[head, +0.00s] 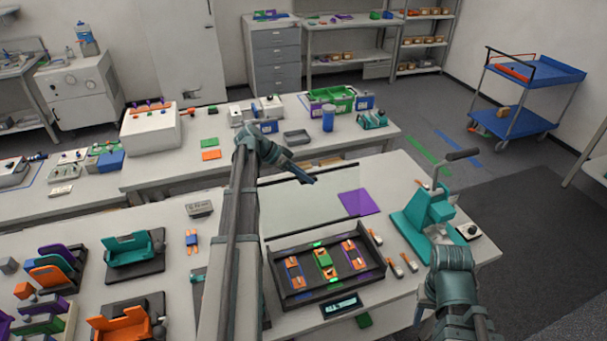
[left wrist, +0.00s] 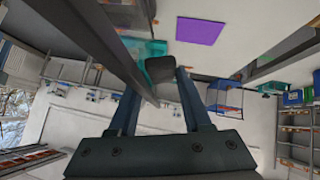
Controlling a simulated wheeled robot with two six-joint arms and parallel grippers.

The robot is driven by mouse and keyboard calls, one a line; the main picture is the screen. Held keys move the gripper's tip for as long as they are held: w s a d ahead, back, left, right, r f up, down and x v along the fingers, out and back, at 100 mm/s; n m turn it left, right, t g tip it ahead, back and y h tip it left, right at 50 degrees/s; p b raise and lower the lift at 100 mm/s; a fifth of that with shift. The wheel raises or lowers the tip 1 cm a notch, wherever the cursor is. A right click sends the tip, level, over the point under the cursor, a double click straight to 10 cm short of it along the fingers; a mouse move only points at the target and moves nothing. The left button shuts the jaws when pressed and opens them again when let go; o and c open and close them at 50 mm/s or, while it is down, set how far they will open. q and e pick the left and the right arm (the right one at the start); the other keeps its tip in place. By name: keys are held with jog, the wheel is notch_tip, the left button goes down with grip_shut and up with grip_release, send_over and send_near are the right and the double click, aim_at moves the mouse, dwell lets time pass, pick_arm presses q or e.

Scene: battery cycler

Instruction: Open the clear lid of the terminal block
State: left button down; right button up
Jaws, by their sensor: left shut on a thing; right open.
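The terminal block is a black tray (head: 287,299) on the front table, with blue, orange and green parts inside and green lights showing. Its clear lid (head: 305,212) stands raised, roughly upright, along the tray's back side, with a dark frame along its top edge. My left gripper (head: 312,181) is at that top edge, shut on the lid. The left wrist view shows a dark piece of the lid (left wrist: 160,68) between the fingertips. My right gripper (head: 424,304) is low at the table's front right, apart from the lid; its fingers are partly hidden by the wrist.
A teal press (head: 425,215) with a raised lever stands right of the tray. A purple sheet (head: 357,202) lies behind the lid. A small display (head: 341,305) sits before the tray. Teal and orange fixtures (head: 130,248) occupy the left table. Small orange-tipped pieces lie right of the tray.

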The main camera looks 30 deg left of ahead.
aim_at(307, 191)
pick_arm(q)
jog(key=shift+s+d+r+y+p, duration=0.15)
jog(key=shift+s+d+r, duration=0.15)
jog(key=shift+s+d, duration=0.25)
jog(key=shift+s+d+r+y+p, duration=0.15)
jog(key=shift+s+d+r, duration=0.1)
jog(key=shift+s+d, duration=0.25)
jog(key=shift+d+f, duration=0.1)
jog(key=shift+c, duration=2.2)
grip_release()
jog(key=shift+d, duration=0.1)
jog(key=p+v, duration=0.8)
jog(key=v, duration=0.4)
jog(key=shift+p, duration=0.3)
jog(key=shift+p+v, duration=0.4)
jog(key=shift+v, duration=0.55)
jog(key=shift+s+f, duration=0.1)
jog(key=shift+f, duration=0.05)
